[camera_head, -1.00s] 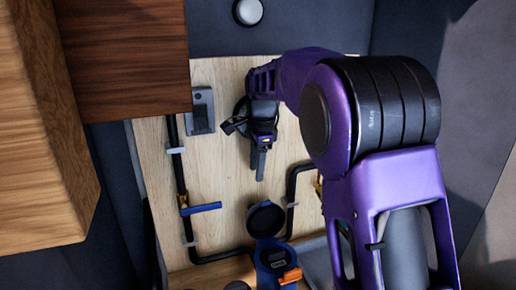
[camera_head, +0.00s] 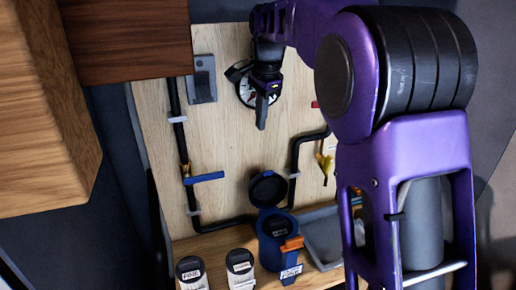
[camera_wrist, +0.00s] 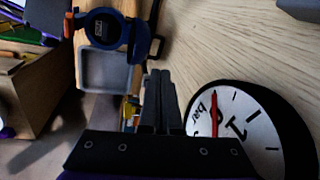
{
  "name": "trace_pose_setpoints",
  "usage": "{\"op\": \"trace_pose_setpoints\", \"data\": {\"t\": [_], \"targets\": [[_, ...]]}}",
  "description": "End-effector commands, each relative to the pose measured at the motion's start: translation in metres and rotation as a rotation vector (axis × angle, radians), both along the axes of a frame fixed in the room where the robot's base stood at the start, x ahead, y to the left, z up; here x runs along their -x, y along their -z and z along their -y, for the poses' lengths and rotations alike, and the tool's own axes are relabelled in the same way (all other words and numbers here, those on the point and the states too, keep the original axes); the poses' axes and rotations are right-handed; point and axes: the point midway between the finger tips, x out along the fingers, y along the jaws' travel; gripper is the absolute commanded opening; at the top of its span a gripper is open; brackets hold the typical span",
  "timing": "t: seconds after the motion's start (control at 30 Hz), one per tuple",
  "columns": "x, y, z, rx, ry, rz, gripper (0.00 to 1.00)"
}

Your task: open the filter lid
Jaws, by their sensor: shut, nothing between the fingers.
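The filter (camera_head: 272,250) is a blue housing low on the wooden board, with an orange clip at its right side. Its round dark lid (camera_head: 268,189) stands swung up and back, and the housing's mouth shows open. In the wrist view the filter (camera_wrist: 103,28) is at upper left, with the lid (camera_wrist: 141,41) out to its right. My gripper (camera_head: 261,124) is shut and empty, above the lid and apart from it, in front of the board by the gauge. The wrist view shows its fingers (camera_wrist: 160,78) together, with nothing between them.
A round pressure gauge (camera_wrist: 240,130) is close beside my gripper. Black pipes carry a blue lever (camera_head: 205,177) and a yellow valve handle (camera_head: 326,165). Two labelled containers (camera_head: 240,268) stand left of the filter, and a grey tray (camera_head: 322,235) is right. A wooden cabinet (camera_head: 125,40) overhangs upper left.

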Motion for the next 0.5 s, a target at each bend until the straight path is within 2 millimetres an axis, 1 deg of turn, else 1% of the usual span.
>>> {"op": "trace_pose_setpoints", "data": {"t": [0.03,0.1,0.5], "targets": [[0.000,0.008,0.000,0.015,-0.079,0.007,0.00],[0.000,0.014,0.000,0.041,-0.212,0.020,0.00],[0.000,0.046,-0.002,0.203,-0.986,0.097,0.00]]}}
